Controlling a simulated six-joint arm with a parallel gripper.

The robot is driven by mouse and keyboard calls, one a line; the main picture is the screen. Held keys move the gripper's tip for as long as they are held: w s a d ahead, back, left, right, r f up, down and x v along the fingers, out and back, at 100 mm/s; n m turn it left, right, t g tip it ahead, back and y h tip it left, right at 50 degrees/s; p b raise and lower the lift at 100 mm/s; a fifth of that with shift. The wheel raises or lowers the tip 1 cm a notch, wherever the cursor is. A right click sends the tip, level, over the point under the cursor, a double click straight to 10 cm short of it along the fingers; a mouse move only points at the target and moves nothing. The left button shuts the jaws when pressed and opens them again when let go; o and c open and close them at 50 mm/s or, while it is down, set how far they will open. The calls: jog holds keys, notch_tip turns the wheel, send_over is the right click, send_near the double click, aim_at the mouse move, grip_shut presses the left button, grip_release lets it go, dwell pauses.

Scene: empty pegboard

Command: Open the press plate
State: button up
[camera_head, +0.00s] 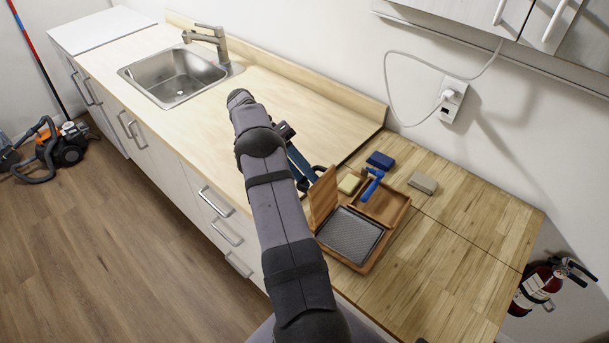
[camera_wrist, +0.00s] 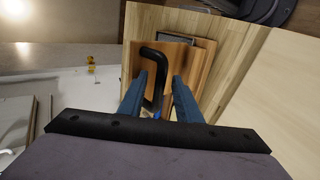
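The press is a wooden box (camera_head: 378,262) on the counter with a grey textured plate in its front section. Its wooden press plate (camera_head: 323,197) stands raised, roughly upright, at the box's left side. The plate's wooden face also shows in the wrist view (camera_wrist: 176,52), with a bent black handle (camera_wrist: 160,66) on it. My gripper (camera_wrist: 161,76) is open, its two blue fingers on either side of the handle, with a visible gap at the right finger. In the head view my gripper (camera_head: 309,176) is beside the plate, partly hidden by my arm.
A blue-handled tool (camera_head: 373,184) lies over the box's rear compartment. A yellow block (camera_head: 348,184), a dark blue block (camera_head: 380,160) and a tan block (camera_head: 423,182) are nearby. The sink (camera_head: 175,76) is far left. The counter right of the box is clear.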

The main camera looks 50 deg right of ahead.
jog(key=shift+r, duration=0.15)
jog(key=shift+d+r+b, duration=0.15)
jog(key=shift+r+b, duration=0.25)
jog(key=shift+r, duration=0.05)
notch_tip(320, 180, up, 9)
jog(key=p, duration=0.7)
jog(key=shift+f, duration=0.15)
